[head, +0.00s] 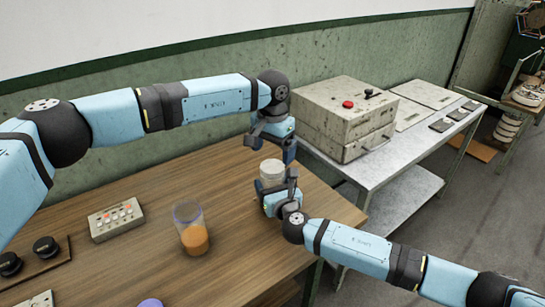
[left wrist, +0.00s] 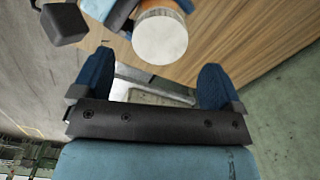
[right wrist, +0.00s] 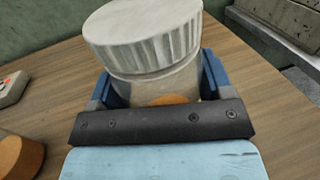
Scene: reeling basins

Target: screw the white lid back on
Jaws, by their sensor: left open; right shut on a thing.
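The lid also shows from above in the left wrist view (left wrist: 160,38) and in the head view (head: 271,167). My right gripper (head: 278,190) is shut on the jar's body, below the lid. My left gripper (head: 272,147) is open and empty, above and beyond the lid. Its fingers (left wrist: 157,85) are apart, with the lid outside them. I cannot tell whether the threads are engaged.
A clear cup with orange contents (head: 191,232) stands left of the jar. A small button box (head: 116,219) and a board with black knobs (head: 38,262) are farther left. A metal side table (head: 410,170) bears a grey box with a red button (head: 345,115). The table between is clear.

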